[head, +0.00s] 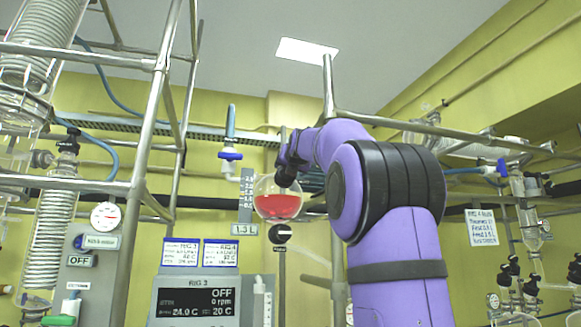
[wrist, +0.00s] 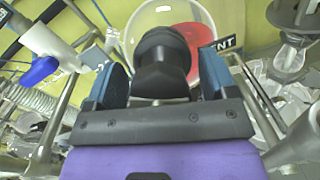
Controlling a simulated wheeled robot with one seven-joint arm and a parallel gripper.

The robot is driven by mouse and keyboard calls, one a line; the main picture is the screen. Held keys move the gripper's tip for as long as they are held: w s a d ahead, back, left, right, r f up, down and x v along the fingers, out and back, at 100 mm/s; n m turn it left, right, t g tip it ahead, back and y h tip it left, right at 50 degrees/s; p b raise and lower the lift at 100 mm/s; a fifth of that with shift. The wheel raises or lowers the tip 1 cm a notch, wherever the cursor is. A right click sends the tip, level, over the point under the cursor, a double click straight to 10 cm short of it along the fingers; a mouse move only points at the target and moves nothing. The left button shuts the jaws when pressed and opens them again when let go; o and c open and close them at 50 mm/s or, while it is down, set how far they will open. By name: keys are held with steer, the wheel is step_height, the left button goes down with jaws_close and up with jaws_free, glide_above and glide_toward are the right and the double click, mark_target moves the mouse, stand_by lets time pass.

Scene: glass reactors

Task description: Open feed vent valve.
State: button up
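The feed vessel (head: 277,206) is a round glass flask with red liquid in the head view. In the wrist view its clear wall and red liquid (wrist: 207,70) show behind a black knob (wrist: 162,65). A dark label (wrist: 222,44) ending in "NT" sits beside this knob, which looks like the vent valve's. My gripper (wrist: 165,85) has its two blue-padded fingers on either side of the knob, with narrow gaps visible, so it looks open around it. In the head view my gripper (head: 288,166) is at the flask's top and hides the vent knob.
Another black knob (head: 281,234) sits below the flask. A blue-handled valve (head: 230,155) is to its left, also visible in the wrist view (wrist: 40,70). Metal frame bars (head: 150,120) and a control box (head: 197,300) stand left. More glassware (head: 528,215) is at right.

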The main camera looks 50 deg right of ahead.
steer(key=shift+s+a, duration=0.1)
steer(key=v, duration=1)
steer(key=shift+s+a, duration=0.2)
steer(key=shift+s, duration=0.05)
stand_by(0.4)
steer(key=s+a+f+m+g+y, duration=0.15)
steer(key=a+f+m+y, duration=0.25)
steer(key=a+f+m, duration=0.65)
steer(key=s+a+f+m+g+y, duration=0.1)
steer(key=a+f+m+g+y, duration=0.35)
steer(key=f, duration=1.05)
steer(key=s+a+f+m+g, duration=0.1)
steer(key=s+a+f+m, duration=0.2)
steer(key=f, duration=0.5)
steer(key=s+a+f+m+g+y, duration=0.1)
steer(key=s+a+f+m, duration=0.3)
steer(key=s+a+f, duration=0.2)
steer(key=s+a+f+m+g+y, duration=0.1)
steer(key=s+a+f+m, duration=0.2)
steer(key=f, duration=0.8)
steer(key=s+a, duration=0.2)
steer(key=s, duration=0.1)
steer(key=shift+a+m, duration=0.15)
steer(key=shift+m, duration=0.25)
